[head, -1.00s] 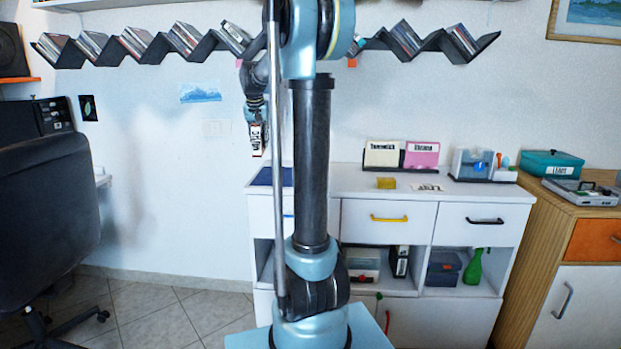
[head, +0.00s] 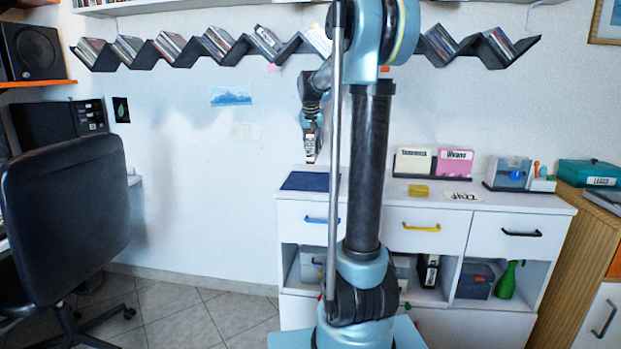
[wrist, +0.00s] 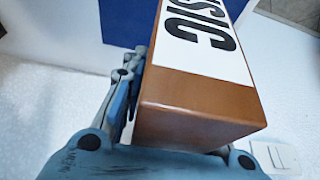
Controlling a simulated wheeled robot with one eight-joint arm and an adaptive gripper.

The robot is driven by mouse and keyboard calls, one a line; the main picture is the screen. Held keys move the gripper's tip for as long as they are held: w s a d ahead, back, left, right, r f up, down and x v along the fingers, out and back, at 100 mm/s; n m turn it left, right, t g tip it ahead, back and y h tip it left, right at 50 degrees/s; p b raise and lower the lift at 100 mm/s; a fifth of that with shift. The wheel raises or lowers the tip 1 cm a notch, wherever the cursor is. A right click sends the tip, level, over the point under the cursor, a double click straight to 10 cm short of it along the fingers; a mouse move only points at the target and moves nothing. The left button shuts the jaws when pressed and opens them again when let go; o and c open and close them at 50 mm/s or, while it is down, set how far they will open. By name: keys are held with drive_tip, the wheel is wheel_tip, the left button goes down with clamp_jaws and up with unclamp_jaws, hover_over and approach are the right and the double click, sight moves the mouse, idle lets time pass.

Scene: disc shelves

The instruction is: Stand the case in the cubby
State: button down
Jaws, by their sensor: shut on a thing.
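My gripper (head: 311,127) is shut on a brown case (wrist: 200,105) with a white label that shows the letters "SIC" in the wrist view. The left finger lies along the case's side; the other finger is mostly hidden by the case. In the head view the case (head: 311,150) hangs small below the gripper, above the left part of the white cabinet. The cabinet has open cubbies below its drawers. The middle cubby (head: 402,250) holds a dark case with a white label (head: 428,271) standing upright. My arm hides part of the left and middle cubbies.
A dark blue mat (head: 305,181) lies on the cabinet top, left end. The right cubby holds a grey box (head: 475,281) and green bottle (head: 507,280). A black chair (head: 65,200) stands left.

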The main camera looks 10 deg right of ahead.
sight(311, 141)
drive_tip(key=shift+f, duration=4.35)
drive_tip(key=c, duration=1.2)
unclamp_jaws()
drive_tip(key=shift+c, duration=0.2)
drive_tip(key=v, duration=1.2)
drive_tip(key=shift+s, duration=0.1)
drive_tip(key=shift+a, duration=0.1)
